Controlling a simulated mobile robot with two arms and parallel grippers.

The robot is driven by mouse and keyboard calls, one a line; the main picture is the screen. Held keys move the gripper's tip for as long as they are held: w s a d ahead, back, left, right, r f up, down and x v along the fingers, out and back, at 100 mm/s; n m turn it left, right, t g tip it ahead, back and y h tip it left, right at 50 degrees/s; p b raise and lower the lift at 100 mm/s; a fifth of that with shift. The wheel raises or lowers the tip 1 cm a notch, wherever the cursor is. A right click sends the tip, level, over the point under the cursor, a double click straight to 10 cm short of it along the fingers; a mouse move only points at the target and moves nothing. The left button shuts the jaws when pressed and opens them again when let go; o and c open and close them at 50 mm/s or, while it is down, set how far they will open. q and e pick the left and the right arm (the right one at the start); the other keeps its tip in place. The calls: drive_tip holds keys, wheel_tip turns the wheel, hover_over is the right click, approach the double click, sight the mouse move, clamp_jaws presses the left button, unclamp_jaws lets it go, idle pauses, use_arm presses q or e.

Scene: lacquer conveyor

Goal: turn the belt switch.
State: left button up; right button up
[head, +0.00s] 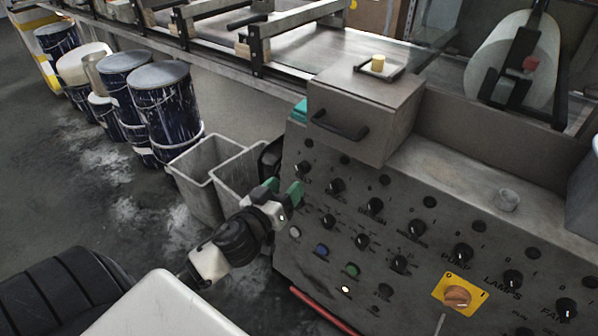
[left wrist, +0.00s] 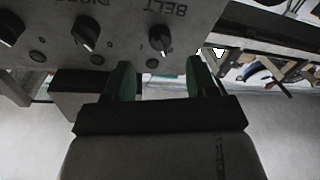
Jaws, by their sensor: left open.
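The belt switch (head: 303,168) is a black knob at the upper left end of the grey sloped control panel (head: 400,215). In the left wrist view the belt switch (left wrist: 160,38) shows under the upside-down label BELT, its pointer tilted. My left gripper (head: 283,190) is just left of and below the knob in the head view. Its two green fingers (left wrist: 161,78) are open and empty, and the knob appears ahead of the gap between them. I cannot tell whether they touch the panel. My right gripper is not in view.
Several similar knobs, such as its neighbour (left wrist: 85,33), sit along the panel. A yellow-plated orange switch (head: 457,295) is at lower right. A drawer box (head: 365,105) stands above the belt switch. Grey bins (head: 200,170) and paint drums (head: 165,95) are left of the panel.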

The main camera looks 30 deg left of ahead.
sight(298, 173)
use_arm(q)
drive_tip(key=w, duration=0.6)
drive_tip(key=shift+a, duration=0.1)
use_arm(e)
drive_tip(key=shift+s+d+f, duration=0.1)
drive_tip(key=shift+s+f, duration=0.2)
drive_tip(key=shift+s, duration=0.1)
use_arm(q)
drive_tip(key=c, duration=0.9)
